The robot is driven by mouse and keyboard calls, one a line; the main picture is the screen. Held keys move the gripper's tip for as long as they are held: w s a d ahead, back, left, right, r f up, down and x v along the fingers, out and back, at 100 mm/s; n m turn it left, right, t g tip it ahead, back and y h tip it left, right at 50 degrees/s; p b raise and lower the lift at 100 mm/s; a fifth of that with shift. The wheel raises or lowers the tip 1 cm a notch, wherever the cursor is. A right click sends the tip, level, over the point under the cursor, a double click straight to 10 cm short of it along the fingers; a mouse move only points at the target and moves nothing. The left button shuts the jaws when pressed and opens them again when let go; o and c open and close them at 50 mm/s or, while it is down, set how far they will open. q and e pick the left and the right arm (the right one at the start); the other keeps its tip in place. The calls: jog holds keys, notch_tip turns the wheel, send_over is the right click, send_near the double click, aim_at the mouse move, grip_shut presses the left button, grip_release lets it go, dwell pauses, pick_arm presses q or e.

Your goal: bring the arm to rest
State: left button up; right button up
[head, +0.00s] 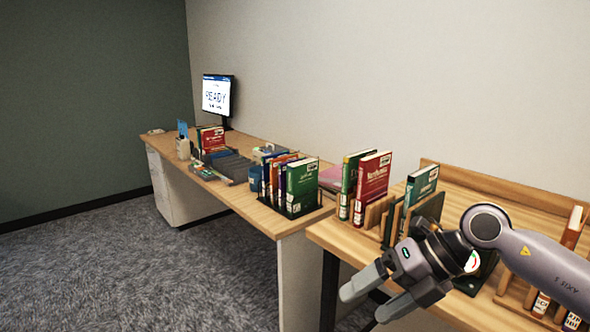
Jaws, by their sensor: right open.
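My right gripper (377,296) is in the lower right of the head view. Its two grey fingers are apart, with nothing between them. It hangs off the front edge of the near wooden table (335,238), pointing left and down. My right arm (535,262) reaches in from the right edge, over the table. My left gripper is out of view.
A red book (373,180) and a green book (421,186) stand in wooden slots on the near table, close behind the gripper. A far desk (262,218) holds a rack of books (302,187) and a monitor (217,95). Carpet (130,270) at left is clear.

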jog(key=s+a+r+m+y+p, duration=0.15)
jog(key=s+a+m+y, duration=0.3)
jog(key=a+y, duration=0.55)
jog(key=d+f+m+t+h+p, duration=0.1)
jog(key=d+f+m+t+h, duration=0.45)
jog(key=m+t, duration=0.4)
jog(key=d+f+m+t+h, duration=0.5)
jog(key=f+m+t, duration=0.15)
jog(key=m, duration=0.65)
jog(key=s+d+f+m+g+h, duration=0.3)
jog(key=s+f+m, duration=0.1)
jog(key=s+f, duration=0.3)
jog(key=s+d+f+m+g+h+p, duration=0.1)
jog(key=s+d+f+m+g+h, duration=0.2)
jog(key=s+f, duration=0.4)
notch_tip(320, 180, down, 2)
jog(key=shift+d+f+m+g, duration=0.3)
jog(key=shift+d+m, duration=0.2)
jog(key=shift+d, duration=0.3)
